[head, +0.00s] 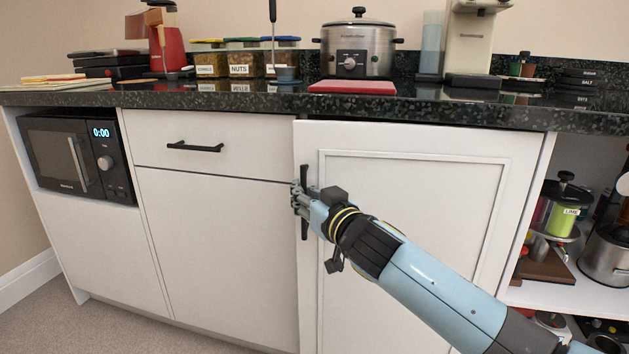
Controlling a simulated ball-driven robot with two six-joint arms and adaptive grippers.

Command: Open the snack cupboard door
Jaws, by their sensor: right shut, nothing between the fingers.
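The snack cupboard door (400,180) is a white framed panel under the counter, right of the drawer unit. It looks shut or nearly so, its top edge sitting a little proud of the counter's underside. Its dark vertical handle (304,175) is on the door's left side. My right gripper (297,199) is at the handle, its fingers shut and overlapping the handle's middle in view. I cannot tell whether it touches the handle. My right arm comes in from the lower right and hides part of the door. My left gripper is not in view.
The dark counter (220,100) above carries a slow cooker (357,45), a red flat item (352,87) and snack jars (243,60). A microwave (75,155) sits at left beside a drawer (215,143). Open shelves (560,290) with pots stand at right. The floor (60,315) shows at lower left.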

